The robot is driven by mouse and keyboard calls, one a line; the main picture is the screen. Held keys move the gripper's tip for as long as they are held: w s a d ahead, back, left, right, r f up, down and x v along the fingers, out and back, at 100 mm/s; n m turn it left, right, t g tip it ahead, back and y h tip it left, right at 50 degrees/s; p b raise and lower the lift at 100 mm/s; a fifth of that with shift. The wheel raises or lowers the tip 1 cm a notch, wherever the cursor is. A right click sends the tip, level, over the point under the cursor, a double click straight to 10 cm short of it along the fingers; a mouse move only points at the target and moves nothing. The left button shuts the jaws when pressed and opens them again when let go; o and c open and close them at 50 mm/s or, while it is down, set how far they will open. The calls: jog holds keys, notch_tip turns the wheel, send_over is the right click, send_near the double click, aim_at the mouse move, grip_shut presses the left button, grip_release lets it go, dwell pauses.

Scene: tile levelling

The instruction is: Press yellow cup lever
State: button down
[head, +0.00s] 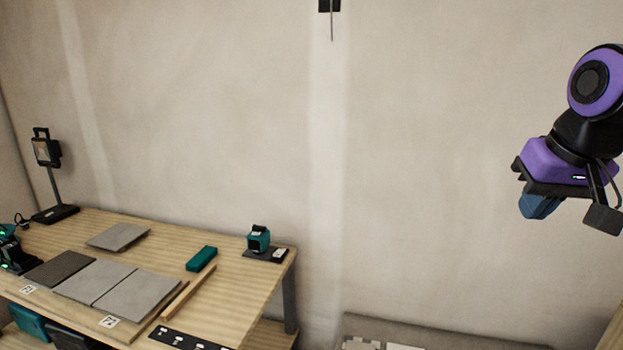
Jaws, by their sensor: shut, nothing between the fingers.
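No yellow cup or cup lever shows in the head view. My gripper (537,207) is at the far right, raised in front of the bare wall. Its blue fingers point down and look closed together, with nothing held. It is well away from the workbench (245,305) at the lower left.
On the bench lie several grey tiles (92,281), one tilted tile (118,236), a teal block (202,258), a wooden strip (189,291) and a teal device (259,240). A work lamp (47,152) stands at the back left. A low grey-edged surface (440,332) shows at bottom right.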

jog(key=s+f+n, duration=0.1)
jog(key=s, duration=0.9)
jog(key=shift+a+t, duration=0.3)
jog(key=shift+a, duration=0.15)
jog(key=shift+w, duration=0.1)
